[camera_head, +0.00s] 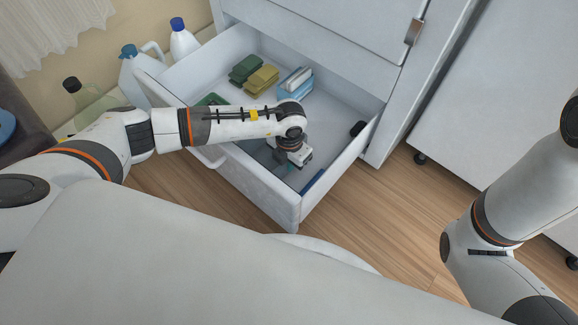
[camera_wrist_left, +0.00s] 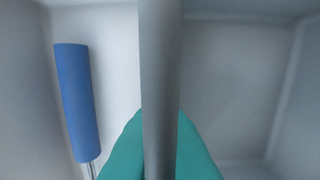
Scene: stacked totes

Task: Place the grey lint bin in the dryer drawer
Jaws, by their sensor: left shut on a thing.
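The white drawer (camera_head: 262,195) is pulled out of its cabinet. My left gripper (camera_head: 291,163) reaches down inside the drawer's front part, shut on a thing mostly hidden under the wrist. In the left wrist view a long grey bar (camera_wrist_left: 160,85) runs top to bottom through the middle, close to the camera; I cannot tell whether it is the lint bin. A teal thing (camera_wrist_left: 200,155) shows behind it, low in that view. My right gripper is not in view.
A blue roller (camera_wrist_left: 77,100) lies in the drawer, left of the bar. Green and olive sponges (camera_head: 262,79) and a blue-and-white pack (camera_head: 297,82) lie at the drawer's back. Bottles (camera_head: 182,40) stand left of the drawer. Wooden floor (camera_head: 400,215) is clear at right.

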